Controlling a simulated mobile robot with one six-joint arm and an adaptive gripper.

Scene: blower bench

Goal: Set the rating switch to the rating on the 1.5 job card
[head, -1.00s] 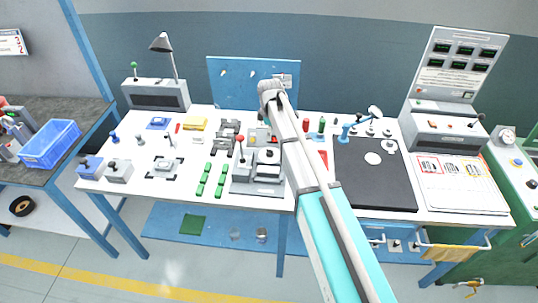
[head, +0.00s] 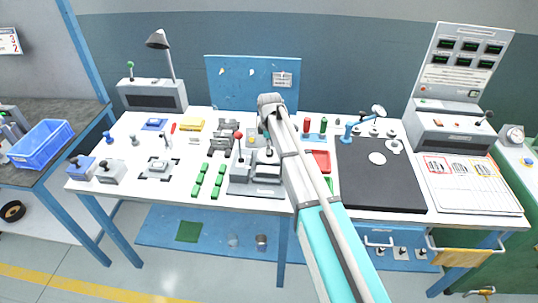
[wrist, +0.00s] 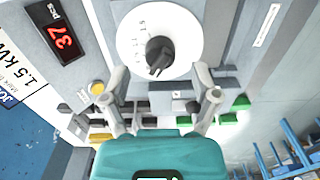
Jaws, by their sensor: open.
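The rating switch, a black knob (wrist: 158,55) on a white round dial (wrist: 130,38), shows at the top of the wrist view. Its small scale figures are too blurred to read. My gripper (wrist: 160,78) is open and empty, its two fingers apart on either side below the knob, with no visible contact. A card (wrist: 28,80) reading "1.5 kW" shows at the left edge of the wrist view, partly cut off. In the head view my arm reaches over the bench, and my gripper's fingers and the switch cannot be made out there.
A red "37 pcs" display (wrist: 60,38) and a yellow button (wrist: 97,88) sit beside the dial. The bench holds a red-knobbed lever (head: 239,135), green blocks (head: 208,180), a red tray (head: 319,160) and a black mat (head: 378,190). A blue board (head: 228,85) stands behind.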

